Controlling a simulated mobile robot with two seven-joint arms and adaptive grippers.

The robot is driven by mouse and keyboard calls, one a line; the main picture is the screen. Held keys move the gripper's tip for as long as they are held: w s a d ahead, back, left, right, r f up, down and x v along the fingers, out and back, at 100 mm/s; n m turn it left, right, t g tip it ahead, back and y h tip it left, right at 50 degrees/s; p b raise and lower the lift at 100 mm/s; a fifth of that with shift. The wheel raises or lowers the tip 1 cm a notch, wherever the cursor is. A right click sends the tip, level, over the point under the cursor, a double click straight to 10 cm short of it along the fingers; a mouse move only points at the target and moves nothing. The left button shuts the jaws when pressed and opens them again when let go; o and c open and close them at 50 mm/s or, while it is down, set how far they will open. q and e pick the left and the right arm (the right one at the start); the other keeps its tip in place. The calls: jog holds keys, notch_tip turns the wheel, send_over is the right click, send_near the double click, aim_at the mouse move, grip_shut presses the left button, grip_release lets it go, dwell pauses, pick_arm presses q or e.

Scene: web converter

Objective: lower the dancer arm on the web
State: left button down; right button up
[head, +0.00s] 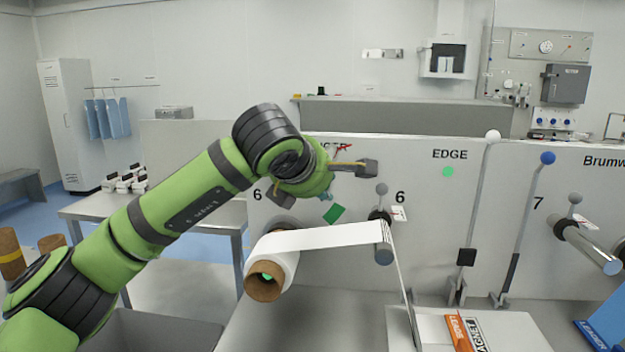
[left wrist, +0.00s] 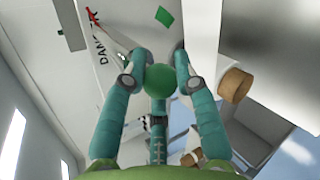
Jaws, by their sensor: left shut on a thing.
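My left gripper (head: 326,195) is in front of the panel (head: 420,215), below the partly covered dancer lettering. Its fingers are mostly hidden behind my green wrist in the head view. In the left wrist view its teal fingers (left wrist: 160,82) are shut around a green ball knob (left wrist: 161,79), which I take to be the dancer arm's handle. The arm's rod is hidden. The white web (head: 325,237) runs from the roll (head: 283,268) over a roller (head: 384,256) and then drops steeply. My right gripper is in neither view.
The roll's brown core (head: 264,281) juts out below my gripper and shows close by in the left wrist view (left wrist: 235,85). Levers with a white knob (head: 493,136) and a blue knob (head: 547,158) stand further right. A table (head: 90,206) is behind my arm.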

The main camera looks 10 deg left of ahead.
pick_arm(q)
jog(key=shift+d+f+m+b, duration=0.25)
jog(key=shift+f+m+b, duration=0.05)
jog(key=shift+f, duration=0.3)
jog(key=c, duration=0.9)
grip_release()
jog(key=shift+c, duration=0.2)
